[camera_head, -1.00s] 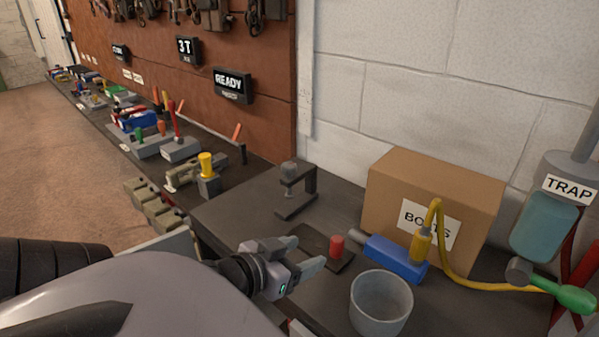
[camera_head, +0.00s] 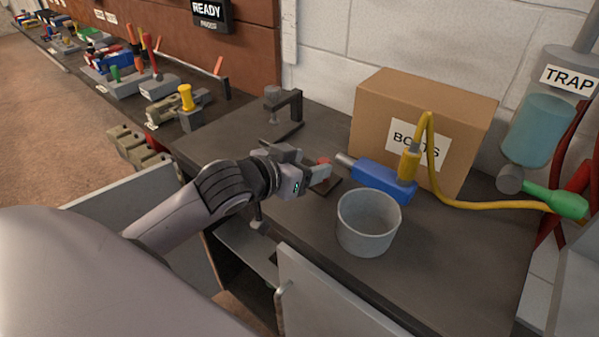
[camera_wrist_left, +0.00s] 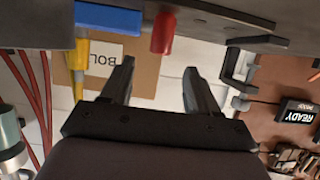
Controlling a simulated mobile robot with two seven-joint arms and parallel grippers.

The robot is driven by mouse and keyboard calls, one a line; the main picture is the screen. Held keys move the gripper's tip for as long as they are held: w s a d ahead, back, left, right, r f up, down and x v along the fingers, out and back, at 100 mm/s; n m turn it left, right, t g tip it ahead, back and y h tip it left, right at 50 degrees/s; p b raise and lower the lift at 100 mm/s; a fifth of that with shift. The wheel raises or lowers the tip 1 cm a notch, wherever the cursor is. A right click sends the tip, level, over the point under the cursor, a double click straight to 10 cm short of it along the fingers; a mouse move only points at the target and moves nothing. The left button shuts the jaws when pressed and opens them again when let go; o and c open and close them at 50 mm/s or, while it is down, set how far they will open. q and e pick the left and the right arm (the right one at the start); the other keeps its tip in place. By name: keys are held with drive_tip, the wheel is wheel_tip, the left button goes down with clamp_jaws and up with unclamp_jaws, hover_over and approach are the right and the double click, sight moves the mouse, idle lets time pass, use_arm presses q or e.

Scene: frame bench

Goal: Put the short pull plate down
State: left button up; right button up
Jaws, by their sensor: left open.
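A dark flat plate (camera_head: 326,185) with a red upright knob (camera_head: 324,170) lies on the grey bench; it looks like the short pull plate, though I cannot be sure. My left gripper (camera_head: 314,172) is right by the knob and partly covers the plate. In the left wrist view the gripper (camera_wrist_left: 158,80) is open, with nothing between its fingers. The red knob (camera_wrist_left: 163,33) shows there just beyond the fingertips, apart from them. The dark plate (camera_wrist_left: 215,14) is beside it. My right gripper is out of view.
A grey round tub (camera_head: 368,225) and a blue tool (camera_head: 378,180) with a yellow hose stand right of the gripper. Behind are a cardboard box (camera_head: 400,105) and a dark bracket (camera_head: 285,115). Open cabinet doors (camera_head: 335,300) hang below the bench. The front right bench top is clear.

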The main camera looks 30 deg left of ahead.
sight(323, 161)
use_arm(q)
drive_tip(key=shift+x, duration=3.3)
drive_tip(key=shift+s+f, duration=0.1)
drive_tip(key=shift+f, duration=0.1)
clamp_jaws()
drive_tip(key=shift+r, duration=0.15)
